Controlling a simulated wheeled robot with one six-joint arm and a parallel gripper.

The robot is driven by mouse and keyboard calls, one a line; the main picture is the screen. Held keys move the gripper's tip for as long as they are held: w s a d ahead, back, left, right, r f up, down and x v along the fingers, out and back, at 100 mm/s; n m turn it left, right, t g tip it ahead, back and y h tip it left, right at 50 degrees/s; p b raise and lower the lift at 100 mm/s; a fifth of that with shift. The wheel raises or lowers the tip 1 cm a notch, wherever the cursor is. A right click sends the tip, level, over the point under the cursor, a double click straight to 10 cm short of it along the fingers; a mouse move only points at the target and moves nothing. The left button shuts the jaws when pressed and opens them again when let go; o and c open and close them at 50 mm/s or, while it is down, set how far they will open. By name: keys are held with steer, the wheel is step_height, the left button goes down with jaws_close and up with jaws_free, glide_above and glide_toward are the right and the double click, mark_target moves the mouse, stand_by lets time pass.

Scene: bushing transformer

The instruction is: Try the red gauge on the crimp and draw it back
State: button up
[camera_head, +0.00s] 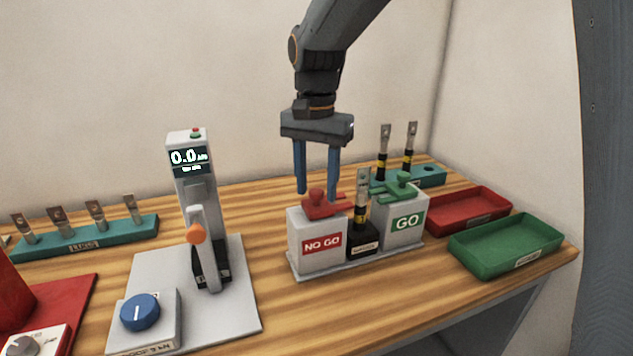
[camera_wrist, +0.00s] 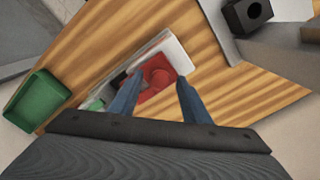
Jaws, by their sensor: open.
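A crimped lug (camera_head: 362,190) stands upright in a black holder (camera_head: 363,242) between the NO GO block and the white GO block (camera_head: 403,222). The green gauge (camera_head: 402,188) rests on the GO block.
A teal rack (camera_head: 433,177) with two lugs stands behind the GO block. A red tray (camera_head: 468,210) and a green tray (camera_head: 505,246) lie at right. A grey tester (camera_head: 192,190) with display stands left, and a teal lug rack (camera_head: 85,241) is far left.

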mark_target(325, 203)
jaws_close()
steer(key=shift+w+d+r+p, duration=0.1)
steer(key=shift+w+d+p, duration=0.15)
steer(key=shift+d+p, duration=0.5)
jaws_free()
steer(key=shift+d, duration=0.15)
steer(key=shift+b, duration=0.3)
step_height(325, 203, up, 8)
steer(key=b, duration=0.1)
steer(key=shift+b, duration=0.3)
